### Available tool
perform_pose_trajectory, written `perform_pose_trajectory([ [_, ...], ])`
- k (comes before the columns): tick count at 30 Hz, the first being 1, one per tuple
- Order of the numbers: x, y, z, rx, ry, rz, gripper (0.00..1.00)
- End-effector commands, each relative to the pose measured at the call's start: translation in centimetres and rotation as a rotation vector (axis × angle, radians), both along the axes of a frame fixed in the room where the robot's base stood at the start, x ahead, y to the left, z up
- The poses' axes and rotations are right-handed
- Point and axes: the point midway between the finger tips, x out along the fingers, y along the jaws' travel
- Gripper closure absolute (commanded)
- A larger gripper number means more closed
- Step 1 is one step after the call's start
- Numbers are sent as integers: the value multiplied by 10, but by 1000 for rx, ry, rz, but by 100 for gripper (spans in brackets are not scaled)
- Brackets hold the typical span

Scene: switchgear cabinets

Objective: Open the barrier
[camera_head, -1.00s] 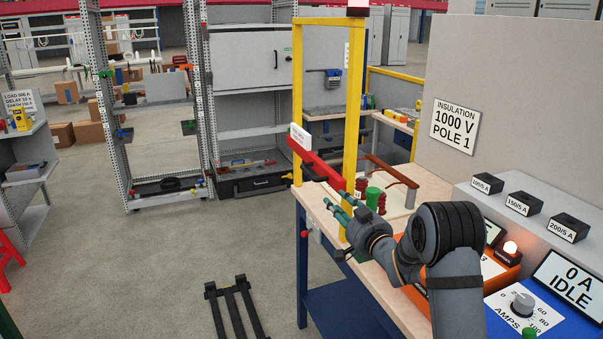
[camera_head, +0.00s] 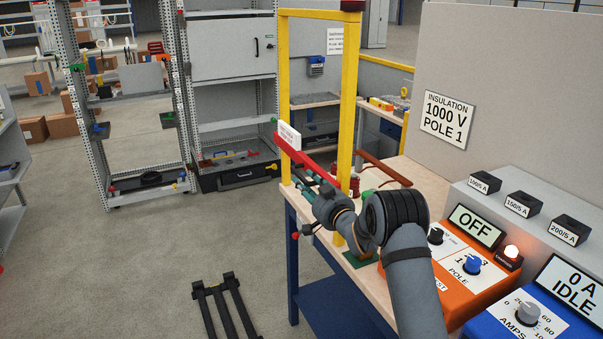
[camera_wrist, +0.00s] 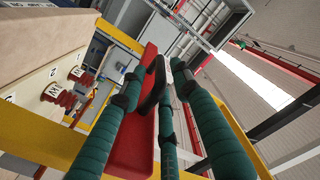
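The barrier is a red bar (camera_head: 306,163) with a white sign (camera_head: 289,136), set across a yellow frame (camera_head: 349,100) at the bench's left end. The bar slopes down to the right in the head view. My gripper (camera_head: 304,178) is just below and beside the bar, its teal padded fingers pointing toward it. The fingers are spread. I cannot tell whether they touch the bar.
The bench top (camera_head: 428,180) holds red insulators (camera_head: 354,184) and, at right, an orange tester (camera_head: 470,285) reading OFF and a blue unit (camera_head: 540,310) reading IDLE. A tall grey panel (camera_head: 500,90) stands behind. The floor at left is mostly open, with a black forked thing (camera_head: 228,308).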

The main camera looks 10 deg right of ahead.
Motion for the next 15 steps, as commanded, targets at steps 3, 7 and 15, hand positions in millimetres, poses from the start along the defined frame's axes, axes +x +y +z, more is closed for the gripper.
perform_pose_trajectory([
  [3, 16, 4, 2, -1, 0, 0, 69],
  [7, 27, 8, 1, 0, 0, 1, 69],
  [15, 33, 9, -1, 0, 1, 0, 69],
])
